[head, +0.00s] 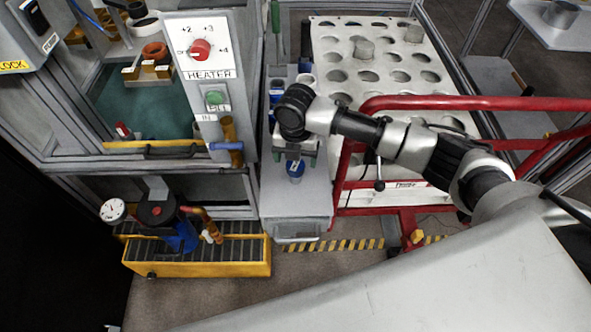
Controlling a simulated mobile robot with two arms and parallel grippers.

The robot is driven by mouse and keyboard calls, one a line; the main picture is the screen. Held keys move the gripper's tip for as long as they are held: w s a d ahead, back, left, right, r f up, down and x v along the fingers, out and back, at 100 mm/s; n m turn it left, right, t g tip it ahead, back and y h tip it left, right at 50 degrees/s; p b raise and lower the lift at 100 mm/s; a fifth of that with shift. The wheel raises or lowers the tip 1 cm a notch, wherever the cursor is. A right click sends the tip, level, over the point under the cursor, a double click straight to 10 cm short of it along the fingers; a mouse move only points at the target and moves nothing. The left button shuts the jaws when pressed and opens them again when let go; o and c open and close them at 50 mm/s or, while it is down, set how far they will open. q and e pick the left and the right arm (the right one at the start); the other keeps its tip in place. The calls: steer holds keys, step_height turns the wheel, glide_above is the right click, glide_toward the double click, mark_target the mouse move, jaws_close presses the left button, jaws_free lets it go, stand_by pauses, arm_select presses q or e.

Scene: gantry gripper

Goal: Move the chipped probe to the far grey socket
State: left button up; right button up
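My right arm comes in from the right, over the red trolley. Its dark wrist (293,112) hangs above a narrow grey bench (297,205) and hides much of what is under it. The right gripper (305,150) points down there, and its fingertips cannot be made out. A blue cylinder (295,170) shows just below it; I cannot tell whether they touch. Beyond the wrist, a grey cup-like socket (306,80) stands on the bench beside blue pieces (277,88). I cannot pick out the chipped probe. My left gripper is out of view.
A white plate with round holes (345,98) lies on the red-railed trolley (470,103), holding two grey cylinders (364,48). A heater cabinet (207,50) stands left of the bench. A yellow tray with a pump (200,255) sits lower left. Striped floor (335,245) lies in front.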

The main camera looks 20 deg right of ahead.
mark_target(296, 165)
step_height(296, 165, down, 4)
steer(key=shift+w+f, duration=0.1)
steer(key=shift+f, duration=0.05)
steer(key=shift+c, duration=0.5)
steer(key=c, duration=1)
